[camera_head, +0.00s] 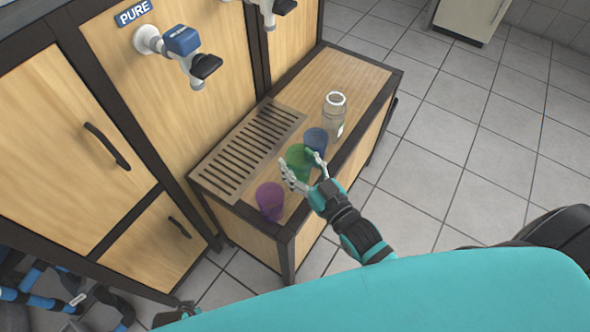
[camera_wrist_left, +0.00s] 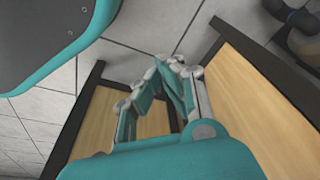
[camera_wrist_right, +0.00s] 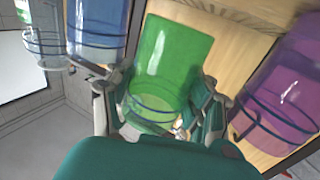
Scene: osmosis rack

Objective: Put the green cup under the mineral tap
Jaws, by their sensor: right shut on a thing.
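The green cup (camera_head: 298,160) is on the wooden counter between the purple and blue cups. My right gripper (camera_head: 303,170) is shut on the green cup, with a finger on each side. The cup fills the middle of the right wrist view (camera_wrist_right: 172,60) between the fingers (camera_wrist_right: 160,108). One tap (camera_head: 180,45) hangs under a sign reading PURE. A second tap (camera_head: 270,8) is cut off at the top edge, and its sign is out of view, so I cannot read its name. My left gripper (camera_wrist_left: 172,68) has its fingertips together and is empty, low by wooden panels.
A slotted drip grate (camera_head: 245,150) lies along the counter's cabinet side, with nothing on it. A purple cup (camera_head: 269,200), a blue cup (camera_head: 316,139) and a clear glass jar (camera_head: 334,114) stand near the green cup. The counter's far end is bare.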

